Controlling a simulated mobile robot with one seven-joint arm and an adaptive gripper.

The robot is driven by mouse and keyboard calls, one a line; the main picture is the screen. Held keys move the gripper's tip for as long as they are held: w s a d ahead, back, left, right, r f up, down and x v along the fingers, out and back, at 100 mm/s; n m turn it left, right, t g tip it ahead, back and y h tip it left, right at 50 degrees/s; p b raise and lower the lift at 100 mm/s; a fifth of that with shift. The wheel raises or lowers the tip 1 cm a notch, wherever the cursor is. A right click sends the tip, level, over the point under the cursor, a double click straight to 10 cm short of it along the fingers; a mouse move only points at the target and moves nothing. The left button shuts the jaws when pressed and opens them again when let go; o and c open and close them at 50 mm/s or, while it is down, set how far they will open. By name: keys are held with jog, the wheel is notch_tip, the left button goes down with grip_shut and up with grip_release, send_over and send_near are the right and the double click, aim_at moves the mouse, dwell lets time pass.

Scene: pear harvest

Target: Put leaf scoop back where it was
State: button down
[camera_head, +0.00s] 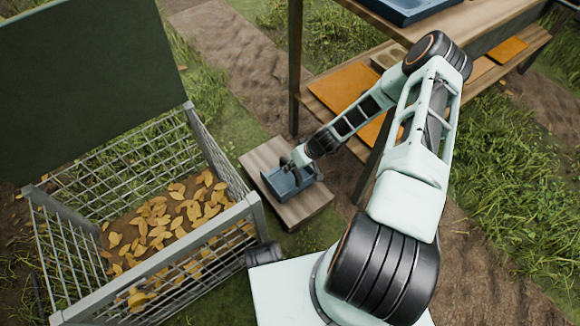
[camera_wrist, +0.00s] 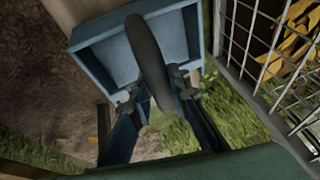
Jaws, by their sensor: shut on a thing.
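The leaf scoop (camera_head: 279,184) is a blue, shallow, box-like pan with a dark handle. In the head view it is over the top of a small wooden stand (camera_head: 309,207). I cannot tell whether it rests on the wood or hangs just above it. My gripper (camera_head: 297,160) is at the scoop, with the arm reaching down from the right. In the wrist view the blue pan (camera_wrist: 88,48) lies at the top. My gripper (camera_wrist: 157,92) is shut on its dark handle (camera_wrist: 147,50), one finger on each side. The pan's underside is hidden.
A wire crate (camera_head: 236,213) with yellow leaves (camera_head: 160,225) and a raised dark green lid (camera_head: 85,80) stands at the left, close to the stand. A wooden shelf (camera_head: 480,30) with a blue tray (camera_head: 405,8) and orange boards (camera_head: 345,100) is at the upper right. Grass and soil surround them.

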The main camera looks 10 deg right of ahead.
notch_tip(320, 180, down, 2)
jog(key=shift+r, duration=0.1)
jog(key=c, duration=1.8)
grip_release()
